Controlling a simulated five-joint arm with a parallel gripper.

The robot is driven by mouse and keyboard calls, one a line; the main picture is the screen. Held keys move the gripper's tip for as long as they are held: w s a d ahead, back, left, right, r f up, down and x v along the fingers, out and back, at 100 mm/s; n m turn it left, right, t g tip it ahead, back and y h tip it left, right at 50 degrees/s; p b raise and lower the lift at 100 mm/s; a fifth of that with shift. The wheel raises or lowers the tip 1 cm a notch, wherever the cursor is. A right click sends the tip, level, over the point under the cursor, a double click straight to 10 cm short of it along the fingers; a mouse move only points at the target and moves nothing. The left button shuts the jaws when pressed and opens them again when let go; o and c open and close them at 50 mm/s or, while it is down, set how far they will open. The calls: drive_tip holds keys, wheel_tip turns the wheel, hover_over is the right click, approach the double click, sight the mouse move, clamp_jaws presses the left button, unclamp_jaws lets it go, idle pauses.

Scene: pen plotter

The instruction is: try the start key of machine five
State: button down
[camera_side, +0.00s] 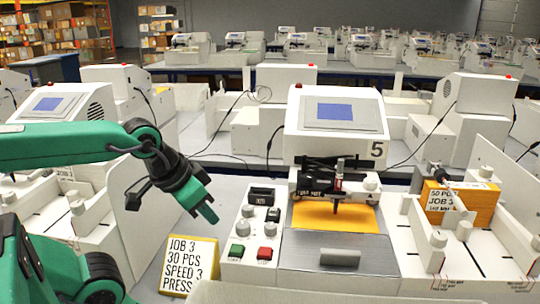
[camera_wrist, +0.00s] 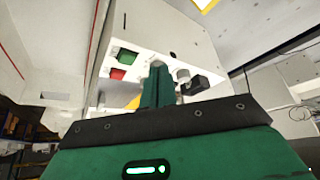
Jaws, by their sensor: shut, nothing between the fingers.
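Machine five (camera_side: 332,112) is a white plotter with a blue screen and a "5" on its side. Its control panel (camera_side: 249,222) has a green key (camera_side: 236,250) and a red key (camera_side: 265,254) at the front, with knobs and a small dark display behind. The labels under the keys are too small to read. The wrist view also shows the green key (camera_wrist: 127,56) and the red key (camera_wrist: 117,74). My gripper (camera_side: 208,214) is shut and empty, pointing down, above and left of the panel and apart from the keys. Its green fingers also show in the wrist view (camera_wrist: 158,88).
A card (camera_side: 189,265) reading "JOB 3, 30 PCS, SPEED 3, PRESS" stands left of the panel. A yellow-orange sheet (camera_side: 335,217) lies under the pen carriage (camera_side: 338,180). An orange box (camera_side: 461,203) with a label sits at right. Similar machines stand all around.

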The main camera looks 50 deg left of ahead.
drive_tip(key=shift+r, duration=0.1)
idle(0.3)
wheel_tip(320, 180, up, 6)
drive_tip(key=m+g+y, duration=0.2)
drive_tip(key=m+g, duration=0.9)
drive_tip(key=g, duration=0.2)
hover_over(240, 247)
drive_tip(key=shift+r, duration=0.15)
drive_tip(key=shift+f, duration=4.4)
